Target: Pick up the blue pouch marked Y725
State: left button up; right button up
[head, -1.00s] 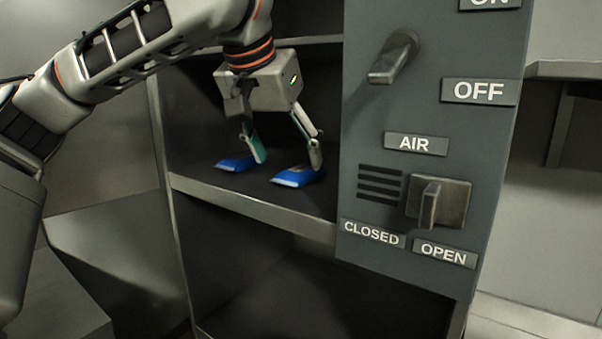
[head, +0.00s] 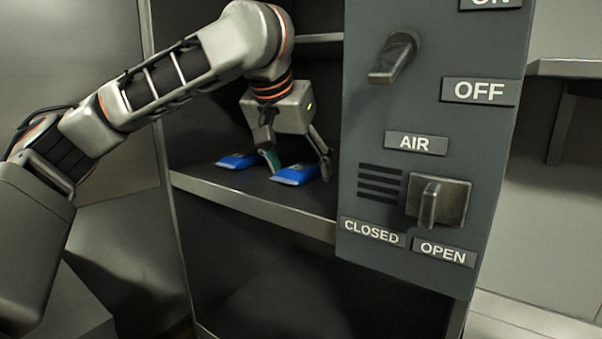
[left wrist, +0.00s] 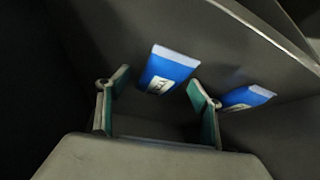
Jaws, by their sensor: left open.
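Two blue pouches lie flat on the dark shelf of the cabinet. The right pouch (head: 294,176) is below my left gripper (head: 299,172), which is open with a finger on either side of it. The left pouch (head: 237,160) lies outside the fingers. In the left wrist view one pouch (left wrist: 168,70) with a pale label lies ahead between the open fingers, and the other pouch (left wrist: 246,97) is beyond the right finger. The label marks are too small to read, so I cannot tell which pouch is Y725. My right gripper is out of view.
The shelf's front edge (head: 252,206) is a raised metal lip. A grey control panel (head: 425,120) with two knobs stands close to the right of the gripper. Another shelf edge (head: 318,39) runs above. The shelf behind the pouches looks clear.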

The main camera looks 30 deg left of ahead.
pick_arm(q)
jog(key=c, duration=1.4)
jog(key=shift+o, duration=0.2)
jog(key=shift+r, duration=0.1)
